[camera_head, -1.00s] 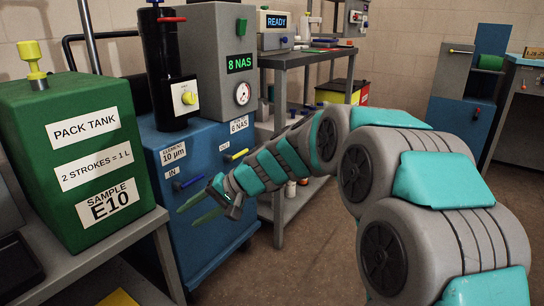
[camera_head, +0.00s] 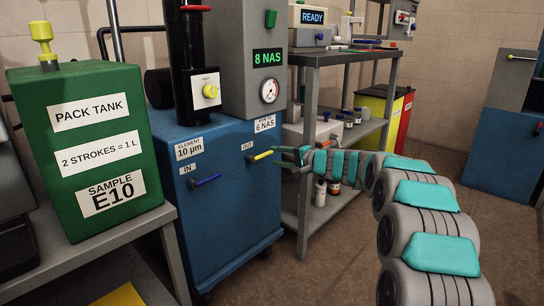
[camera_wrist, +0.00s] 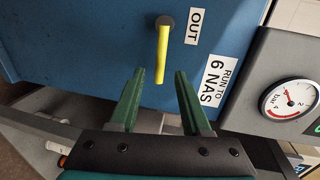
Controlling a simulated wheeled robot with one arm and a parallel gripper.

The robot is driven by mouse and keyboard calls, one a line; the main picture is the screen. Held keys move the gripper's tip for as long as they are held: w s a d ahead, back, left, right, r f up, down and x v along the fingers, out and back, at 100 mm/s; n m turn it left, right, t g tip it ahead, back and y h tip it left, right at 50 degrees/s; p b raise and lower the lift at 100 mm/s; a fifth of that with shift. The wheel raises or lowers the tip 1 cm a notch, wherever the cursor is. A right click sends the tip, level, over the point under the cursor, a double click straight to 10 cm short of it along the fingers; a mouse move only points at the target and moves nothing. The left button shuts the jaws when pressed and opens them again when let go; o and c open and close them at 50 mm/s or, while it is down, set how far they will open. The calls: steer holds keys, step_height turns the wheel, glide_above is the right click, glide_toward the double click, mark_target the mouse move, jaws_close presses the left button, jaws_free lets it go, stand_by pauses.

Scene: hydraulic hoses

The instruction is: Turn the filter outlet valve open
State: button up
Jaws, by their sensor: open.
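The filter outlet valve is a yellow lever (camera_head: 262,155) beside the OUT label on the blue filter cart (camera_head: 235,190). In the wrist view the yellow lever (camera_wrist: 162,50) hangs from a dark round pivot, its free end pointing toward my gripper. My gripper (camera_wrist: 158,80) is open, and the lever's free end shows at the gap between its two green fingertips. I cannot tell whether either finger touches it. In the head view my gripper (camera_head: 275,157) is just right of the lever. A blue lever (camera_head: 205,180) sits at the IN label.
A pressure gauge (camera_head: 269,90) and an 8 NAS display (camera_head: 268,57) are on the grey box above the cart. A green pack tank (camera_head: 90,200) stands on a bench at the left. A grey shelf unit (camera_head: 304,190) with bottles stands close behind my arm.

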mark_target(267, 154)
steer(key=x, duration=0.4)
steer(key=shift+w+a+f, duration=0.1)
steer(key=shift+w+a, duration=0.05)
jaws_close()
stand_by(1.4)
